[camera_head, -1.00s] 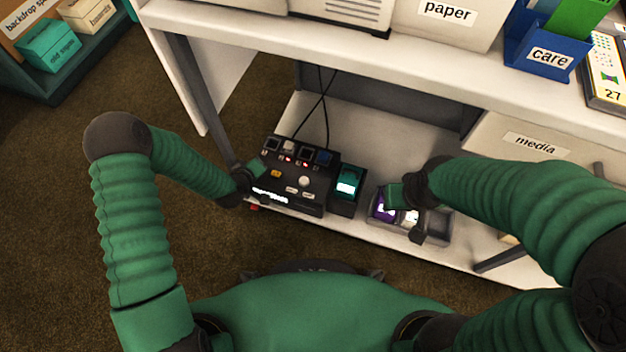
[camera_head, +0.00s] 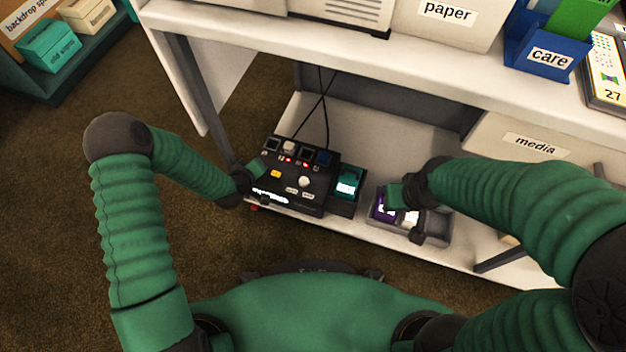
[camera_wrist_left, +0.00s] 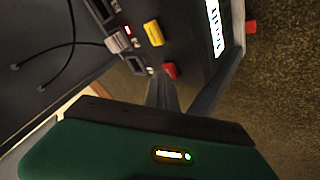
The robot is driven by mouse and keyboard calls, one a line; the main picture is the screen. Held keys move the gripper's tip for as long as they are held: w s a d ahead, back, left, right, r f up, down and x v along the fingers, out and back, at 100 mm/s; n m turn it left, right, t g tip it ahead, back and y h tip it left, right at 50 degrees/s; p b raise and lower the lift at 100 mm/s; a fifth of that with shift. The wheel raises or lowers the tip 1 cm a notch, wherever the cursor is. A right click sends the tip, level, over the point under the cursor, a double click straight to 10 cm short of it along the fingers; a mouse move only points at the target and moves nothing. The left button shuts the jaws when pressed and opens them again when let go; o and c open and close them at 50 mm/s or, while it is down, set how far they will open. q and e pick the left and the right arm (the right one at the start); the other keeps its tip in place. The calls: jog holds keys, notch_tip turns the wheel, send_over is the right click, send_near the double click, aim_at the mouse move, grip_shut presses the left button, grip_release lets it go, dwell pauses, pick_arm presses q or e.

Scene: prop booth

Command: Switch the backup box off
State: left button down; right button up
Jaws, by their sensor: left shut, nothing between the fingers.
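A black control box (camera_head: 312,204) sits on the low white shelf, with switches, small red lights, a yellow button and a lit front label too blurred to read. In the left wrist view, the box (camera_wrist_left: 192,68) shows a yellow button (camera_wrist_left: 153,33), a red button (camera_wrist_left: 170,71) and a red part (camera_wrist_left: 251,27) projecting beyond its labelled edge. I cannot tell which control is the power switch. My left gripper (camera_head: 258,188) is shut and empty at the box's left front corner; contact is unclear. My right gripper (camera_head: 409,219) is over a grey tray, its jaws unclear.
A teal-topped unit (camera_head: 348,182) stands against the box's right side. The grey tray (camera_head: 439,226) holds purple and white items. Black cables (camera_head: 324,108) rise behind the box. The white tabletop (camera_head: 330,52) overhangs the shelf.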

dwell(0.5)
pick_arm(q)
jog(key=shift+f, duration=0.35)
jog(key=shift+r+p, duration=0.3)
jog(key=shift+p, duration=0.1)
notch_tip(320, 180, up, 6)
jog(key=p, duration=0.5)
